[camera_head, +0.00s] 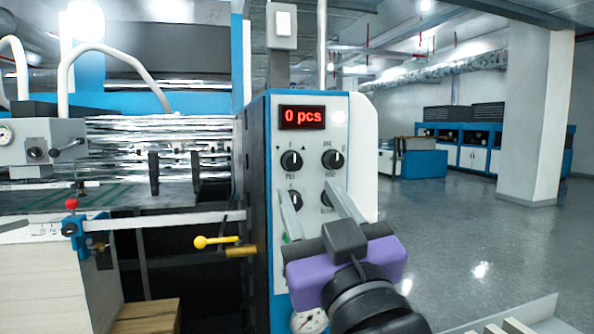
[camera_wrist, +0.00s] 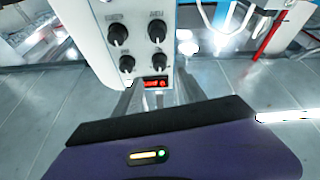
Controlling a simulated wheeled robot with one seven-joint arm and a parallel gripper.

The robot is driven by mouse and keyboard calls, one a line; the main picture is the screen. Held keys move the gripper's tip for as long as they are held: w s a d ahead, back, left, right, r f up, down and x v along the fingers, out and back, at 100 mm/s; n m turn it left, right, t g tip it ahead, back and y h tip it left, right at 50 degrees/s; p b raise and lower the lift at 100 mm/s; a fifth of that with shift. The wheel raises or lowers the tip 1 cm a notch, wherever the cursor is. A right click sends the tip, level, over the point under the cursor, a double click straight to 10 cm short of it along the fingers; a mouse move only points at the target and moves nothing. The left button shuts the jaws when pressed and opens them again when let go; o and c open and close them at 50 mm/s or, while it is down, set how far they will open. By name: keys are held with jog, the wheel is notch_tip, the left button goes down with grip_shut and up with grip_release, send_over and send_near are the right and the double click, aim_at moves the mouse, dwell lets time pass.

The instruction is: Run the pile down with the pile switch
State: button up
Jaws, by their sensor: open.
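The pile switch (camera_head: 291,160) is a round black knob at the upper left of the control panel, below the red "0 pcs" display (camera_head: 301,117). A down mark and an up mark flank it. Its pointer looks close to upright. In the wrist view, which is turned over, the pile switch (camera_wrist: 160,62) sits just above the display. My gripper (camera_head: 310,192) is open and empty in front of the panel. Its fingertips appear below the pile switch in the head view, overlapping the lower knobs. The wrist view shows the fingers (camera_wrist: 158,92) apart.
The feed-or-speed-type knob (camera_head: 332,159) is right of the pile switch, and a lower-left knob (camera_head: 291,200) is below it. A yellow-handled lever (camera_head: 216,241) sticks out left of the panel. A paper stack (camera_head: 45,270) stands at left. Floor at right is open.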

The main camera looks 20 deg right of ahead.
aim_at(295, 166)
jog(key=p+x, duration=0.1)
jog(key=x, duration=0.6)
jog(key=shift+w+r, duration=0.1)
jog(key=shift+w, duration=0.2)
grip_shut()
